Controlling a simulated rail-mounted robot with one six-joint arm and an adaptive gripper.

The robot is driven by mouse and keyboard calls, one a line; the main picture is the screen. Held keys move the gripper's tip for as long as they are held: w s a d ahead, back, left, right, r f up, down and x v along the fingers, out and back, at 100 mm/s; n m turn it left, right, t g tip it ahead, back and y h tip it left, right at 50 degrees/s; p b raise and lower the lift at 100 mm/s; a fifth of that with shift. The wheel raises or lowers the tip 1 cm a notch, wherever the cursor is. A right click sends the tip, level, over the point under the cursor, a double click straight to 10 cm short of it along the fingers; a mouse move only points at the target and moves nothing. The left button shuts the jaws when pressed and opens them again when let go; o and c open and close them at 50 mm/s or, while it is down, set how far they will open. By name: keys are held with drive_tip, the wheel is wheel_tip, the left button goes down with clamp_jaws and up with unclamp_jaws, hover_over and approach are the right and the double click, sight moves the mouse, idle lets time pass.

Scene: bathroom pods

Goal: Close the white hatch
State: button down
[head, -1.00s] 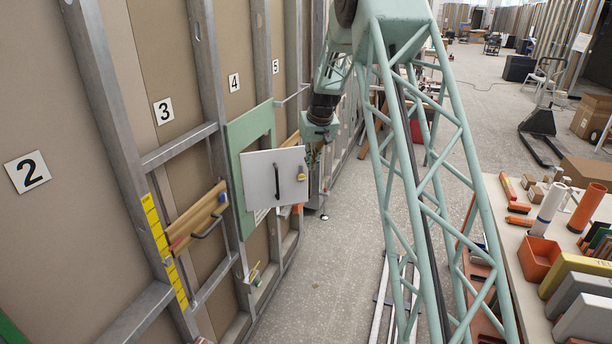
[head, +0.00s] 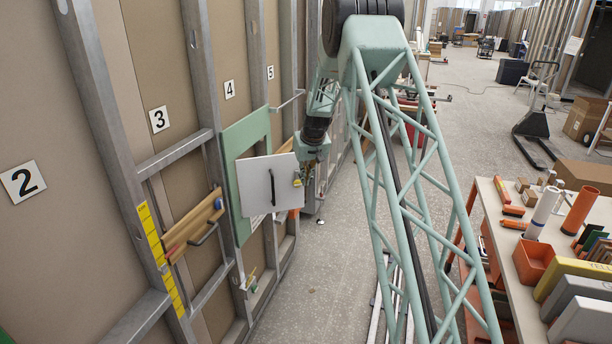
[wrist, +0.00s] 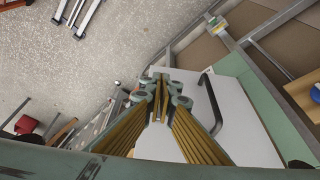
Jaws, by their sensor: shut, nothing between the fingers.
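The white hatch (head: 258,188) stands partly open, swung out from the green frame (head: 232,140) on the left wall. The hinge side is hard to make out.
A wooden piece with a black handle (head: 193,227) is on the wall left of the frame. Grey metal studs (head: 205,85) line the wall. A bench with an orange bin (head: 533,262) and other items stands at right. The floor (head: 325,270) between is mostly clear.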

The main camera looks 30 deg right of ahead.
sight(300, 187)
drive_tip(key=w+f+p, duration=0.1)
drive_tip(key=w+f, duration=0.2)
drive_tip(key=w, duration=0.2)
drive_tip(key=shift+w+d+f+p, duration=0.15)
drive_tip(key=shift+d+f+p, duration=0.15)
drive_tip(key=shift+d+p, duration=0.1)
drive_tip(key=shift+w, duration=0.2)
idle(0.6)
